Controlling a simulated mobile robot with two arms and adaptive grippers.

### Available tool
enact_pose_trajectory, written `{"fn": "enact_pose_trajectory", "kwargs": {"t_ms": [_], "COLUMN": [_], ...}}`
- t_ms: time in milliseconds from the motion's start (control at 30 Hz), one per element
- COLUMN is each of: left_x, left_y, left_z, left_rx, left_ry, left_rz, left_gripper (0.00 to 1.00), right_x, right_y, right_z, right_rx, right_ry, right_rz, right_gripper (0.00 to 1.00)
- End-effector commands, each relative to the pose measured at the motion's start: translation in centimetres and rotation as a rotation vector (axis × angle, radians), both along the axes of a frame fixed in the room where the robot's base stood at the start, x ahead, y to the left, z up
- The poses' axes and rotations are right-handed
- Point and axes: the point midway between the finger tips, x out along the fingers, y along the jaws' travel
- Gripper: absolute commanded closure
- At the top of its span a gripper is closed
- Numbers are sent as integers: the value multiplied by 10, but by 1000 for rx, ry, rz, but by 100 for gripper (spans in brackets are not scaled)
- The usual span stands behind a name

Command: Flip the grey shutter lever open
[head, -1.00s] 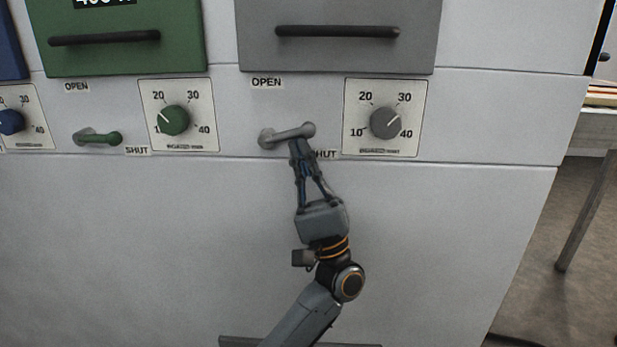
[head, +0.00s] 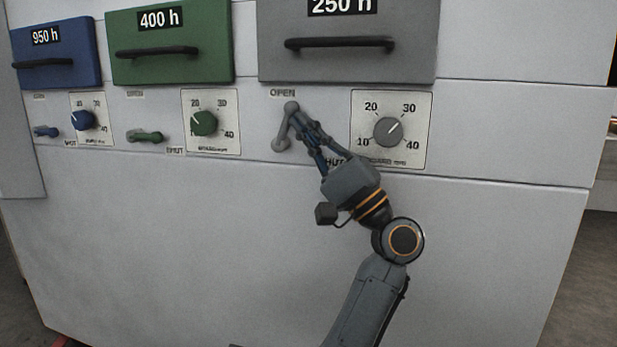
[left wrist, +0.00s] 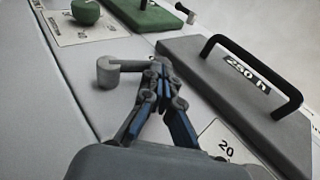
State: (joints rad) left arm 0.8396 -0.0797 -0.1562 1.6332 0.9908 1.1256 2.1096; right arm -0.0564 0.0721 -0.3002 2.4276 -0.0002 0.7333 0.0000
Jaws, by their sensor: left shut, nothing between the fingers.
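The grey shutter lever (head: 285,128) is on the white panel below the grey drawer. It points up, leaning slightly right, with its knob end just below the OPEN label (head: 282,93). My left gripper (head: 299,117) is shut and empty, its fingertips at the right side of the lever's knob end, seemingly touching it. In the left wrist view the lever (left wrist: 130,66) runs from its round pivot to the fingertips (left wrist: 160,72), which partly hide its end. The SHUT label (head: 334,162) is partly covered by the gripper. My right gripper is not in view.
The grey dial (head: 388,131) on its plate is close to the right of my gripper. The grey drawer's black handle (head: 340,43) juts out above. The panel below is bare.

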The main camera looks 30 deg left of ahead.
Motion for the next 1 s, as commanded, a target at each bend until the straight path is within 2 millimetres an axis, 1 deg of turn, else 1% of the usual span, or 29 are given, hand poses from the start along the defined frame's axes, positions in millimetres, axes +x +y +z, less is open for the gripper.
{"fn": "enact_pose_trajectory", "kwargs": {"t_ms": [133, 300, 600, 1000], "left_x": [-1, -2, -3, -3], "left_y": [3, 6, 8, 8], "left_z": [5, 9, 11, 11], "left_rx": [-1, -72, -125, -128], "left_ry": [-1, -23, -37, -37], "left_rz": [2, 1, 2, 2], "left_gripper": [100, 100, 100, 100], "right_x": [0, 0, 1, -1], "right_y": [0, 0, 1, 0], "right_z": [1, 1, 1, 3], "right_rx": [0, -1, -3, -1], "right_ry": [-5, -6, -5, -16], "right_rz": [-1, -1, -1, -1], "right_gripper": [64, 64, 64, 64]}}
